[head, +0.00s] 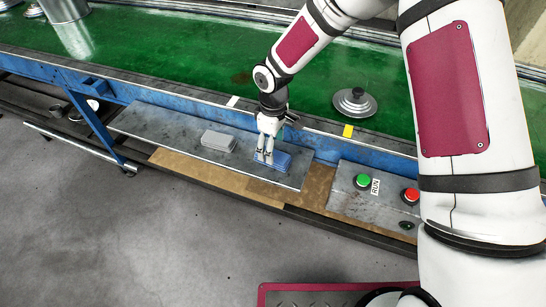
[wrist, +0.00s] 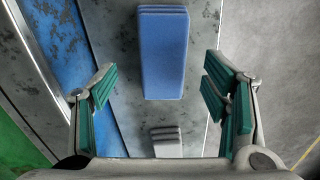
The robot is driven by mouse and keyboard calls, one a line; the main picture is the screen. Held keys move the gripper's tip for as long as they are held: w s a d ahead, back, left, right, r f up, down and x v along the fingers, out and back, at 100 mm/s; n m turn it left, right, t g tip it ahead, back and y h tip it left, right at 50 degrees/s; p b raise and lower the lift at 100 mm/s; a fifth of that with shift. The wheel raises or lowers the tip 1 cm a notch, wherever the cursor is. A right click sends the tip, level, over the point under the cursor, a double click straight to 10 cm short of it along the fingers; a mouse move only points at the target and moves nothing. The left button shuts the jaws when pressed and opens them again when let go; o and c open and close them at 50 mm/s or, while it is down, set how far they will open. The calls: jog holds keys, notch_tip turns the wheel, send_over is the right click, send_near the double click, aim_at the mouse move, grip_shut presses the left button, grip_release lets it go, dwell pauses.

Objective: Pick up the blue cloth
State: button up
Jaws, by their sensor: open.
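The blue cloth (head: 273,161) lies folded in a flat block near the right end of a grey metal shelf. It also shows in the wrist view (wrist: 163,52), at the top middle, ahead of the fingers. My gripper (head: 265,157) is over the left part of the cloth in the head view and hides some of it. In the wrist view my gripper (wrist: 160,95) is open, with green-padded fingers apart on the left and right. Nothing is between the pads at their tips except the view of the shelf and the cloth's near end.
A grey folded block (head: 219,141) lies left on the same shelf (head: 165,130). A control panel with green (head: 362,181) and red (head: 410,195) buttons stands to the right. Behind runs a blue rail and a green conveyor (head: 190,75) carrying a metal lid (head: 355,102) and a pot (head: 68,12).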

jog(key=shift+f+p, duration=0.4)
jog(key=shift+f, duration=1.65)
jog(key=c, duration=1.2)
jog(key=shift+c, duration=0.2)
jog(key=shift+r, duration=0.8)
notch_tip(320, 180, up, 2)
jog(key=shift+r+b, duration=0.1)
jog(key=shift+b, duration=0.45)
jog(key=s+d+r, duration=0.1)
jog(key=s+d, duration=0.1)
jog(key=s, duration=1.4)
jog(key=shift+d+b, duration=0.3)
jog(key=shift+d, duration=0.05)
jog(key=shift+r, duration=0.1)
